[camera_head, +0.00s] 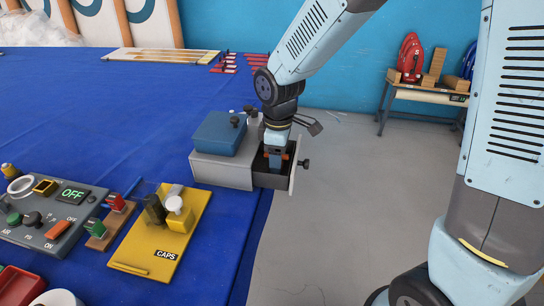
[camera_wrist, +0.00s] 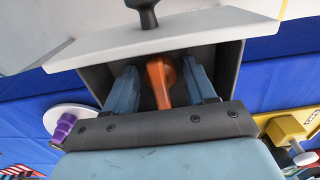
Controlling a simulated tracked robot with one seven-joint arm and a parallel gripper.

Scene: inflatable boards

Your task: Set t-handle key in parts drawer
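The parts drawer (camera_head: 291,177) is pulled out from the grey cabinet (camera_head: 222,170) at the table's right edge. Its pale front panel with a dark knob shows at the top of the wrist view (camera_wrist: 200,35). The orange t-handle key (camera_wrist: 160,83) is in the drawer's dark interior, between my fingers; its lower part is hidden. My gripper (camera_wrist: 163,82) points down into the drawer, one finger on each side of the orange handle. A dark gap shows between the left finger and the handle, so the fingers look open around it. In the head view my gripper (camera_head: 275,157) hides most of the drawer.
A blue case (camera_head: 219,133) lies on the cabinet. A yellow CAPS board (camera_head: 163,240) and a grey control box (camera_head: 50,215) stand on the blue table (camera_head: 110,120) at left. Grey floor is clear to the right, before a bench (camera_head: 425,95).

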